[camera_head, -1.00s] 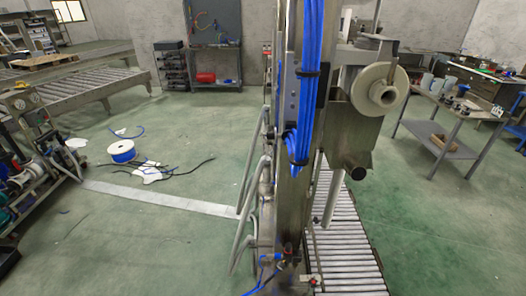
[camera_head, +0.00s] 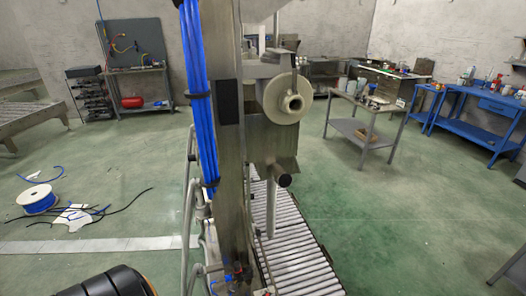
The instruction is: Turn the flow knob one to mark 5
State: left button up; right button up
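I cannot make out a flow knob or number marks in the head view. A tall steel machine column (camera_head: 233,170) with blue hoses (camera_head: 196,110) down its left side stands near the centre. A beige round disc with a hub (camera_head: 284,99) is mounted on the machine's right side. Small red and blue fittings (camera_head: 237,273) sit low on the column, too small to read. A black rounded part, probably of my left arm, shows at the bottom left edge. Neither gripper is in view.
A roller conveyor (camera_head: 290,235) runs beside the column's foot. A grey work table (camera_head: 362,128) and a blue bench (camera_head: 480,115) stand at the right. A cable spool (camera_head: 38,201) and loose cables lie on the floor at left. Green floor is open at right.

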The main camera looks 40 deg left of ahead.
aim_at(192, 157)
jog(key=k+j, duration=0.1)
jog(key=j, duration=0.75)
jog(key=k+j, duration=0.15)
jog(key=j, duration=0.25)
jog(key=k+j+z, duration=0.1)
jog(key=j, duration=0.35)
jog(key=k+j, duration=0.1)
jog(key=j, duration=0.3)
jog(key=k+j, duration=0.1)
jog(key=j, duration=0.35)
jog(key=k+j, duration=0.1)
jog(key=j, duration=0.3)
